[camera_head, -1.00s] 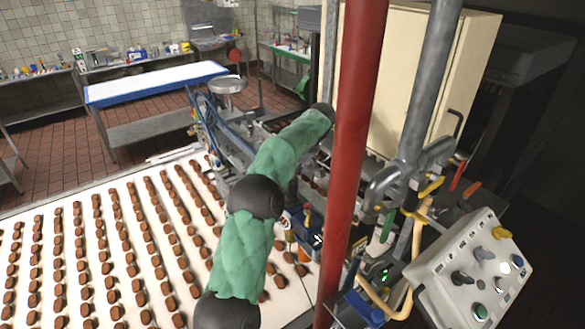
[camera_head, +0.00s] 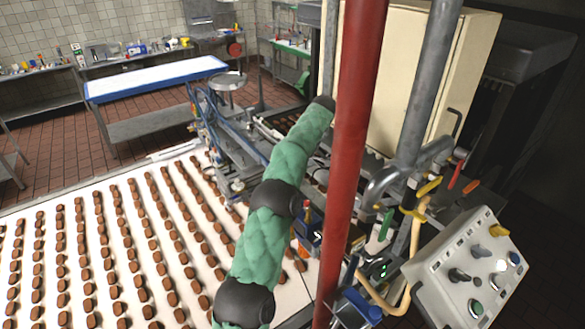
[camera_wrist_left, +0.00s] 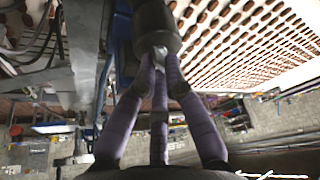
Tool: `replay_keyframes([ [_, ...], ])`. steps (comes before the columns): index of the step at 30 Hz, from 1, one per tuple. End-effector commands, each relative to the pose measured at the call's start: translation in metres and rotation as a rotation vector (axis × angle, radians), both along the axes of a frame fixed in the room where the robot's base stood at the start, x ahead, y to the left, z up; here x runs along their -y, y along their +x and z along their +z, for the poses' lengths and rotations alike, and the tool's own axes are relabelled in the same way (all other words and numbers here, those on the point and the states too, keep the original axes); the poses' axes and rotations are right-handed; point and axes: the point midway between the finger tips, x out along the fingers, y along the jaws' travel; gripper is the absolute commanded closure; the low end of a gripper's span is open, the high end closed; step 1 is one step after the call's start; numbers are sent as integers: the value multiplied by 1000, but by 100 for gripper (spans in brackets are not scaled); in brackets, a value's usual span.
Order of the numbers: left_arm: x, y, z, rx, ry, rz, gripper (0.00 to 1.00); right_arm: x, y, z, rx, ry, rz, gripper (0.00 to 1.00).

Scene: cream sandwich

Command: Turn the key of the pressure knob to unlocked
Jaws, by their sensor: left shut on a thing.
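In the left wrist view, the three purple fingers of my left gripper (camera_wrist_left: 160,62) converge on a small pale piece, apparently the key (camera_wrist_left: 159,52). It sits at the near end of a dark round body, apparently the pressure knob (camera_wrist_left: 155,24). The fingers hide most of the key, so I cannot tell its turn angle. In the head view my green-sleeved left arm reaches up toward the machine behind the red pole; its gripper, the key and the knob are not visible there. My right gripper is in neither current view.
The red pole (camera_head: 352,150) stands just right of my left arm. A control panel (camera_head: 440,285) with knobs and buttons is at the lower right. A white conveyor (camera_head: 30,240) with rows of brown pieces lies at left. A blue-edged table (camera_head: 155,80) stands behind.

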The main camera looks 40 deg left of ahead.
Motion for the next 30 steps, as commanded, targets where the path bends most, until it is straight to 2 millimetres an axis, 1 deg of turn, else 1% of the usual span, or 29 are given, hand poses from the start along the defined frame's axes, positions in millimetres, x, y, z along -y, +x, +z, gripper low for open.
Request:
replay_keyframes([
  [7,-1,0,2,4,2,0,100,0,0,0,0,0,0,60],
  [8,-1,0,2,4,2,0,81,0,0,0,0,0,0,60],
  [9,-1,0,2,4,2,0,79,0,0,0,0,0,0,60],
  [23,0,0,1,1,0,-6,79,0,0,0,0,0,0,60],
  [26,0,0,1,2,0,-27,79,0,0,0,0,0,0,60],
  [30,0,-1,1,1,1,-99,79,0,0,-1,0,0,0,60],
])
